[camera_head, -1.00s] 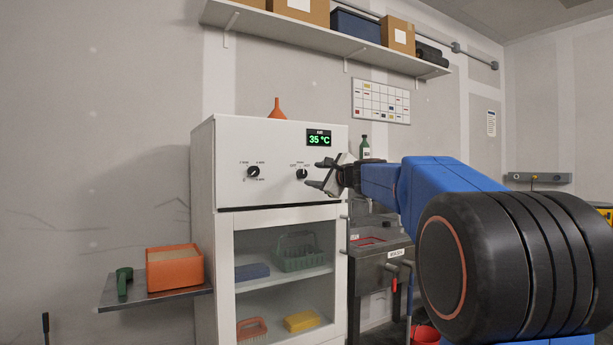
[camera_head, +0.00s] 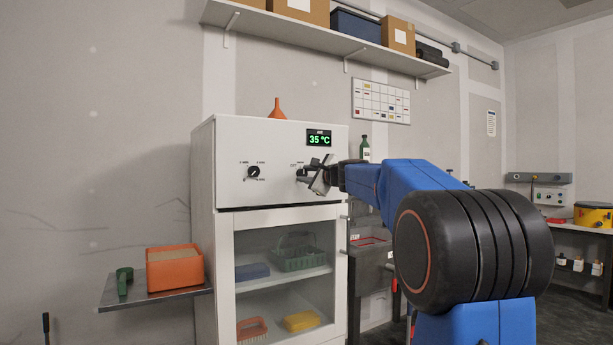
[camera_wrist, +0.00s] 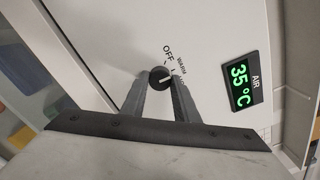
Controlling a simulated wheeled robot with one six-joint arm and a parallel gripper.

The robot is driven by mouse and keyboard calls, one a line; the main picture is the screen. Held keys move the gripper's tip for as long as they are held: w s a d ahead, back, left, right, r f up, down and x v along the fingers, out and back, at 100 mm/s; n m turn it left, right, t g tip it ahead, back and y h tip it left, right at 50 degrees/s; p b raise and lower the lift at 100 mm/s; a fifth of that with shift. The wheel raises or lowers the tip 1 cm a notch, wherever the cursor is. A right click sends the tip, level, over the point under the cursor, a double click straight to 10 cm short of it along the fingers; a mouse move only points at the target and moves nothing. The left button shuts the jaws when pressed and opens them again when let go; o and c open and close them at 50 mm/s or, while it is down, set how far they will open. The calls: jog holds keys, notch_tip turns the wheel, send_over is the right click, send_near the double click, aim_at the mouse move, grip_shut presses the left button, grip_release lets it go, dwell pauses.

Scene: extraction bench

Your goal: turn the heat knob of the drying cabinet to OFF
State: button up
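The drying cabinet (camera_head: 270,196) is white, with a green "35 °C" display (camera_head: 319,140) at its upper right. The black heat knob (camera_wrist: 160,77) is on its front panel, with OFF, WARM and HOT printed around it in the wrist view. Its white pointer line appears to point near WARM, away from OFF. My gripper (camera_wrist: 159,82) is at the knob, with one finger on each side of it. The fingers are apart; I cannot tell whether they touch the knob. In the head view, my gripper (camera_head: 311,177) partly hides the knob.
A second black knob (camera_head: 253,172) sits left on the same panel. An orange funnel (camera_head: 277,110) stands on top of the cabinet. The glass door (camera_head: 285,270) below is shut. A side shelf (camera_head: 150,294) holds an orange box (camera_head: 174,270) and a green scoop (camera_head: 123,281).

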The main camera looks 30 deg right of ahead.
jog(key=shift+n, duration=0.4)
jog(key=shift+c, duration=0.2)
jog(key=n, duration=0.3)
jog(key=shift+n, duration=0.3)
jog(key=shift+f+n, duration=0.1)
jog(key=shift+n, duration=2.2)
jog(key=o, duration=1.1)
jog(key=shift+c, duration=0.2)
